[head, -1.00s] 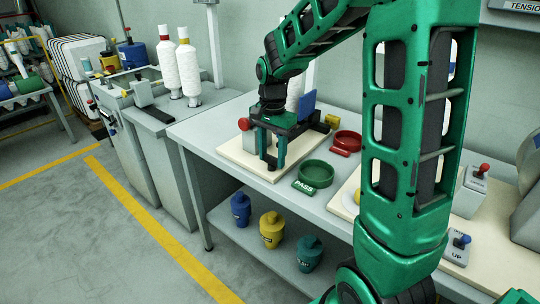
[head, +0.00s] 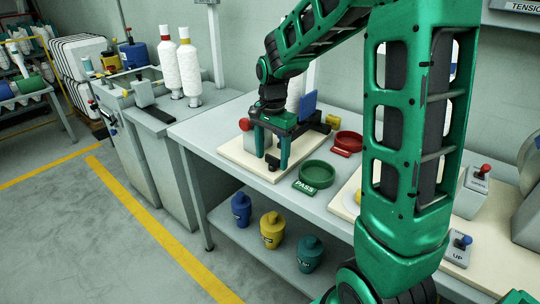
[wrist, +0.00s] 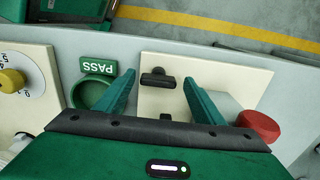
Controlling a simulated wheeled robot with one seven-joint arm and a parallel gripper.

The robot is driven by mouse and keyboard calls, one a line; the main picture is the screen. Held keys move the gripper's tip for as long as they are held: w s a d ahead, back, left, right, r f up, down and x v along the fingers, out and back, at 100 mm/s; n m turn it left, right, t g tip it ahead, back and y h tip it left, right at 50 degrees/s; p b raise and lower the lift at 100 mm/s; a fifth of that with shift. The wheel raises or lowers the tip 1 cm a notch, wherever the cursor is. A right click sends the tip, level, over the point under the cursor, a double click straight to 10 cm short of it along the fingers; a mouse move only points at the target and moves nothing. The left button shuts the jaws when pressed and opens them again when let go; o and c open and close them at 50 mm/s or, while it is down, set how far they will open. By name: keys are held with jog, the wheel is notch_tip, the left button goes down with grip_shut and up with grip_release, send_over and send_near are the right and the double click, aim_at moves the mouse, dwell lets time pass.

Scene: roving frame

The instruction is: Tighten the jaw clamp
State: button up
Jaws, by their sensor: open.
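A cream board (head: 232,151) on the bench carries a grey block with a red knob (head: 244,124). The red knob also shows at the right in the wrist view (wrist: 258,125). A small black bar-shaped piece (wrist: 157,79) stands on the board and is probably part of the jaw clamp; most of the clamp is hidden under my gripper. My gripper (head: 271,162) points down over the board, open, with its green fingers on either side of the black piece. In the wrist view the fingers (wrist: 158,84) look apart from it, with nothing held.
A green PASS dish (head: 317,174) and a red dish (head: 348,141) stand right of the board. A dial board (wrist: 22,105) lies beyond. White thread cones (head: 188,70) stand on the left cabinet. Several lidded jars (head: 271,230) sit on the lower shelf.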

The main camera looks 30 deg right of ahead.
aim_at(272, 156)
notch_tip(272, 156, up, 11)
jog(key=shift+f, duration=0.15)
dwell(0.4)
dwell(0.4)
jog(key=s+d+f+n, duration=0.2)
jog(key=s, duration=0.7)
jog(key=s+d+f+n, duration=0.2)
jog(key=s, duration=0.8)
jog(key=s+d+f+n, duration=0.3)
jog(key=s, duration=0.7)
